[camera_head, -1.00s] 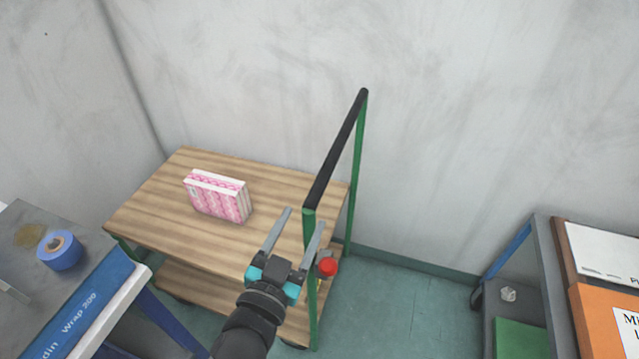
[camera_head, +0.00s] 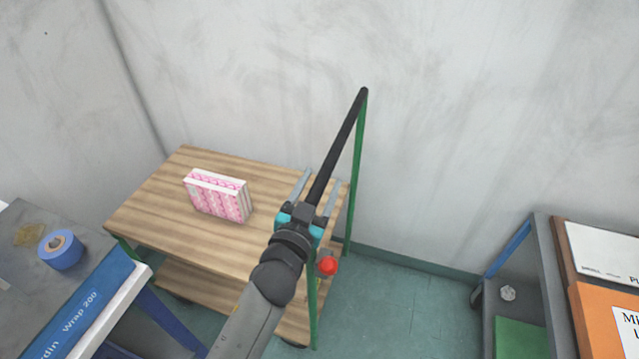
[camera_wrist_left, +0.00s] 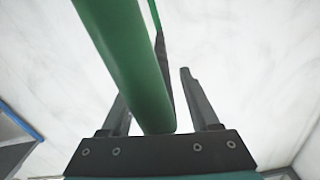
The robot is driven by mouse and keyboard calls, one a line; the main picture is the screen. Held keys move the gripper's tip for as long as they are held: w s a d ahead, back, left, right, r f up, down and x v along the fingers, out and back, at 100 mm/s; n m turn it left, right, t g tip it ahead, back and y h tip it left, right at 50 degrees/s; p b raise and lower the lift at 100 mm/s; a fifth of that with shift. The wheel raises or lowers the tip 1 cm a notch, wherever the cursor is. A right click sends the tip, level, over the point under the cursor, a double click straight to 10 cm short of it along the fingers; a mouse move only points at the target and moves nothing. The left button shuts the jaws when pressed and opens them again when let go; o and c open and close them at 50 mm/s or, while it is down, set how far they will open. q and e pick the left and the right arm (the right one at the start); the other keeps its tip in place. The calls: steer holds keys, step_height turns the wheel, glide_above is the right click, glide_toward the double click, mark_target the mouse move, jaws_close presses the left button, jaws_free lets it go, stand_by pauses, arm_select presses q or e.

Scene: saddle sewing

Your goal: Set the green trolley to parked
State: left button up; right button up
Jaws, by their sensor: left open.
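The green trolley has a wooden top deck (camera_head: 150,215), a lower wooden shelf and a green upright frame (camera_head: 357,165) with a black handle bar (camera_head: 341,147) at its right end. A red knob (camera_head: 328,266) sits low on the near green post. My left gripper (camera_head: 318,190) is open at the near end of the handle, one finger on each side of the bar in the head view. In the left wrist view a green post (camera_wrist_left: 128,65) runs between the open fingers. I cannot tell whether they touch it. My right gripper is not in view.
A pink and white box (camera_head: 217,196) stands on the trolley deck. At left a grey table holds blue tape (camera_head: 60,250) and a blue wrap box (camera_head: 80,305). A grey shelf unit (camera_head: 545,265) with folders stands at right. Floor between is clear.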

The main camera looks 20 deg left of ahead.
arm_select(q)
steer(key=shift+c, duration=0.2)
jaws_close()
stand_by(1.1)
